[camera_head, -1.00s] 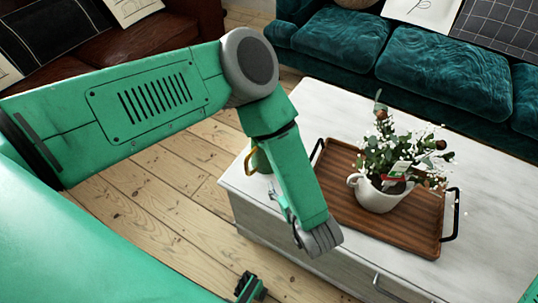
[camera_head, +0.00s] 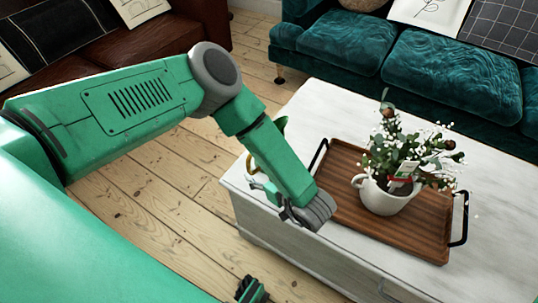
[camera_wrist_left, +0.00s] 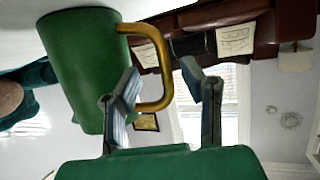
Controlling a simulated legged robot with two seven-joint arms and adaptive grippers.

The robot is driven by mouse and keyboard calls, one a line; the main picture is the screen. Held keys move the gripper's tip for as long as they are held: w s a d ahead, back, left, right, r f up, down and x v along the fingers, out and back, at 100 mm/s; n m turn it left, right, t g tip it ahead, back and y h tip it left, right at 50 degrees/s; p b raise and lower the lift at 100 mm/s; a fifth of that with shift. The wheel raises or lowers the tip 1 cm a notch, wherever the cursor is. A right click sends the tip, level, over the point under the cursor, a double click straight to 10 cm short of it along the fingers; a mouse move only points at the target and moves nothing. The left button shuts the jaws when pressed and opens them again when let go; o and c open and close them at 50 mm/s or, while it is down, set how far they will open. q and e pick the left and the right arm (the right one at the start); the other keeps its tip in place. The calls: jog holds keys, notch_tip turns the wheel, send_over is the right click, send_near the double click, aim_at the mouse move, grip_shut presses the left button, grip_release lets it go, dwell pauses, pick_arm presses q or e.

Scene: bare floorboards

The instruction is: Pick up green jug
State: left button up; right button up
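The green jug (camera_head: 281,124) stands on the white table near its left end, mostly hidden behind my left forearm in the head view. Its gold handle (camera_head: 250,164) shows at the left of the arm. In the left wrist view the jug (camera_wrist_left: 85,65) appears upside down at the left, with its handle (camera_wrist_left: 163,70) toward the fingers. My left gripper (camera_head: 257,180) is open beside the handle; in the left wrist view the handle's outer bar shows between its fingers (camera_wrist_left: 160,80). I cannot tell whether they touch. My right gripper (camera_head: 252,289) is partly visible at the bottom edge.
A wooden tray (camera_head: 420,238) with black handles lies on the white table (camera_head: 305,105), right of my left arm. A white pot (camera_head: 385,198) with a flowering plant stands on it. A teal sofa (camera_head: 435,65) is behind, a brown sofa (camera_head: 160,45) at the upper left.

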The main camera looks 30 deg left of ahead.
aim_at(250, 168)
pick_arm(q)
jog(key=x, duration=0.4)
jog(key=shift+s+a+f+b, duration=0.1)
jog(key=shift+s+a+b, duration=0.1)
jog(key=shift+a+b, duration=0.15)
jog(key=shift+d, duration=0.2)
jog(key=shift+c, duration=0.4)
jog(key=shift+d, duration=0.15)
jog(key=c, duration=0.7)
jog(key=shift+d+r, duration=0.15)
jog(key=shift+r, duration=0.05)
grip_shut()
jog(key=shift+a, duration=0.2)
jog(key=shift+a, duration=0.1)
jog(key=shift+r, duration=0.15)
